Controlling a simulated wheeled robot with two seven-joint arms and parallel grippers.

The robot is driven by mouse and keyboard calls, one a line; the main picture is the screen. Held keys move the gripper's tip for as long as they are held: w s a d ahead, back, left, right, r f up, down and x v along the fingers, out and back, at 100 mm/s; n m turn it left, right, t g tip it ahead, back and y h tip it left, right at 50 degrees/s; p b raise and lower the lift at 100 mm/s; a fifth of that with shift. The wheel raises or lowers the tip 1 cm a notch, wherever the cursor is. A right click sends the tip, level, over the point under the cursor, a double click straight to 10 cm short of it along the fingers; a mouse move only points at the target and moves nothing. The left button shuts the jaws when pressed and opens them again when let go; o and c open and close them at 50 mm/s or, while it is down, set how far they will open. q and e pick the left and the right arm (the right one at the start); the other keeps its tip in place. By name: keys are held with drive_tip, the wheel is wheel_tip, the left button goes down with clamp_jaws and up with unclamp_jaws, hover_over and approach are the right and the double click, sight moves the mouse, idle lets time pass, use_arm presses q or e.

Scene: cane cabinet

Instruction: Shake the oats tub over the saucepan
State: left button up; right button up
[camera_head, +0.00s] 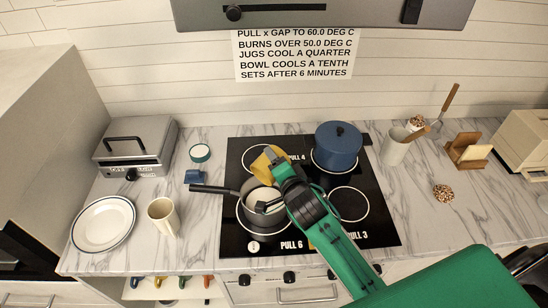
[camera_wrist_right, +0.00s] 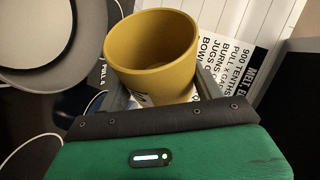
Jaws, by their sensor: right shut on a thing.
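The yellow oats tub (camera_head: 263,166) is held tilted above the back edge of the saucepan. My right gripper (camera_head: 275,157) is shut on it. In the right wrist view the tub (camera_wrist_right: 150,55) stands between the two fingers (camera_wrist_right: 160,92), its open mouth facing up and its inside showing yellow wall. The dark grey saucepan (camera_head: 252,222) sits on the front left ring of the hob, with its handle pointing left. Something pale shows inside it, partly hidden by my right arm. My left gripper is not in view.
A lidded blue pot (camera_head: 338,149) stands on the back right of the black hob (camera_head: 385,225). A cream mug (camera_head: 162,216) and a white plate (camera_head: 102,224) are at left, a grey press (camera_head: 135,150) behind. A utensil crock (camera_head: 395,148) stands at right.

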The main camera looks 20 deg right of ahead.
sight(277, 153)
wheel_tip(277, 153, up, 2)
drive_tip(key=m+g+y+p, duration=0.2)
drive_tip(key=m+p, duration=0.1)
drive_tip(key=p, duration=0.5)
drive_tip(key=shift+f+m+g+y, duration=0.15)
drive_tip(key=shift+m+g+y, duration=0.15)
drive_tip(key=shift+m+g, duration=0.15)
drive_tip(key=m+g+y, duration=0.1)
drive_tip(key=r+m+g+y, duration=0.1)
drive_tip(key=m+y, duration=0.1)
drive_tip(key=shift+r+m, duration=0.2)
drive_tip(key=shift+m, duration=0.05)
drive_tip(key=m+y, duration=0.1)
drive_tip(key=r+m+g+y, duration=0.1)
drive_tip(key=shift+m+y, duration=0.3)
drive_tip(key=shift+y, duration=0.1)
drive_tip(key=shift+r+m+g+y, duration=0.2)
drive_tip(key=shift+m+y, duration=0.35)
drive_tip(key=shift+r+m+g+y, duration=0.15)
drive_tip(key=shift+r+m+y, duration=0.05)
drive_tip(key=shift+m+y, duration=0.35)
drive_tip(key=shift+b, duration=0.3)
